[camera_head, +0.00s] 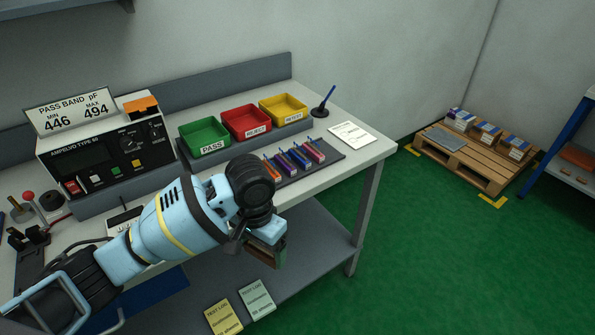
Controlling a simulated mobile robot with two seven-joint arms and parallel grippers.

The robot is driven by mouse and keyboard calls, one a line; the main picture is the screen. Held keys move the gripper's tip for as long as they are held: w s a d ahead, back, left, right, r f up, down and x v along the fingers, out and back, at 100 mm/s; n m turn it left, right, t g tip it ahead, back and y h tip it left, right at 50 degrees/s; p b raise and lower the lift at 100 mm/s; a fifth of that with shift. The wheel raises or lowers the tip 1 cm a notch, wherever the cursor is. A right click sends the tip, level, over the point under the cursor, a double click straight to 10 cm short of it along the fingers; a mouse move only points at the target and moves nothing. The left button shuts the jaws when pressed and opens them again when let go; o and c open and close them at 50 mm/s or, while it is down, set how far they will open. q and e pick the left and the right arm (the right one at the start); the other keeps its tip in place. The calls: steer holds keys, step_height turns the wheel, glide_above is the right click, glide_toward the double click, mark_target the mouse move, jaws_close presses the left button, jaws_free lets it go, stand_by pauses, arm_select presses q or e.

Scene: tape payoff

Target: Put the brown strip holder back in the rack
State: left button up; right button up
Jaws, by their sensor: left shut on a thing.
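My left gripper (264,238) is shut on the brown strip holder (268,255). The holder hangs below the fingers, out past the front edge of the bench and above the lower shelf. The gripper and wrist hide part of it. The dark rack (332,155) lies on the bench top, up and to the right of the gripper. Several coloured strip holders (299,158), with orange, purple and red among their colours, stand in it. My arm hides part of the bench near the rack's left end. My right gripper is not in view.
Green (204,137), red (246,121) and yellow (283,108) bins stand behind the rack. A tester (100,155) stands at left.

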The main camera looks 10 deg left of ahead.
arm_select(q)
steer(key=s+a+f+n, duration=0.2)
steer(key=s+a+f, duration=0.1)
steer(key=s, duration=0.2)
steer(key=s+a+f+n, duration=0.2)
steer(key=s+a+f, duration=0.1)
steer(key=s, duration=0.3)
steer(key=shift+s+f+n+p, duration=0.2)
steer(key=shift+f+n+p, duration=0.1)
steer(key=shift+f+p, duration=0.1)
steer(key=shift+a, duration=0.15)
